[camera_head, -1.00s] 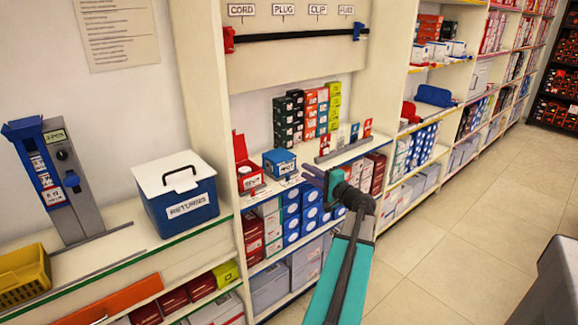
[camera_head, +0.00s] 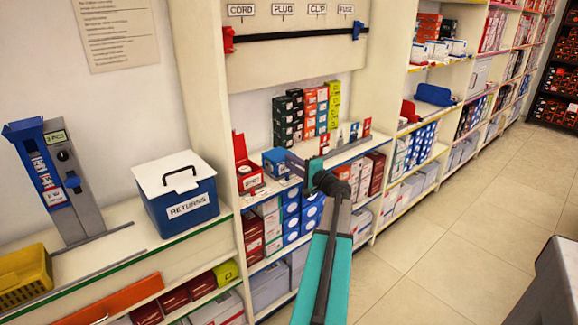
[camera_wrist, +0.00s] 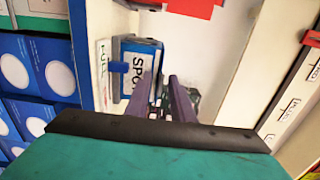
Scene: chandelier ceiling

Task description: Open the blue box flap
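The blue box (camera_head: 273,161) stands on the middle shelf, just right of a red box, and its top looks closed. In the wrist view the blue box (camera_wrist: 137,76) appears turned sideways, with a white label reading "SPO" and a small blue tab (camera_wrist: 118,67) at its left. My gripper (camera_head: 291,167) is at the box's right side in the head view, partly covering it. In the wrist view its two purple fingers (camera_wrist: 167,75) are apart with nothing seen between them. The left finger overlaps the box; I cannot tell whether it touches.
The red box (camera_head: 249,176) has its lid raised, close left of the blue box. Stacked coloured cartons (camera_head: 308,112) stand behind, and small cards (camera_head: 340,136) stand to the right. A shelf upright (camera_head: 205,100) is at left.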

